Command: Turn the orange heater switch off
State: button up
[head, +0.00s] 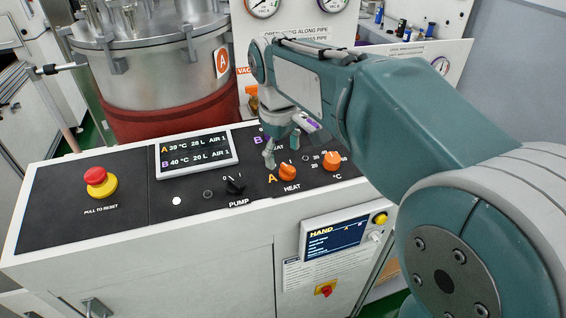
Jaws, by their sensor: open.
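The orange heater switch (288,171), a knob labelled HEAT, sits on the black top of the control console. The exact setting it points to is too small to read. My gripper (281,147) is open and points down just behind and above the heater switch. One finger is to the upper left of the knob and the other is behind it. No contact with the knob shows. The gripper hides part of the panel and lettering behind the switch.
A second orange knob (332,160), marked °C, is close on the right. A black PUMP knob (235,186) is on the left, with a display (196,154) behind it. A red emergency button (99,181) is far left. A steel vessel (160,75) stands behind.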

aim_at(280, 171)
notch_tip(280, 171, up, 8)
jog(key=shift+s+a+r, duration=0.15)
jog(key=shift+s+a, duration=0.05)
jog(key=shift+a, duration=0.1)
jog(key=s+d+f+m+t, duration=0.2)
jog(key=s+d+f+m, duration=0.2)
jog(key=s, duration=0.5)
jog(key=s+d+f+m+t, duration=0.2)
jog(key=s+d+f+m, duration=0.3)
jog(key=s+d+f, duration=0.3)
jog(key=shift+s+d+t+y, duration=0.4)
jog(key=shift+s+d, duration=0.55)
jog(key=shift+d, duration=0.2)
dwell(0.3)
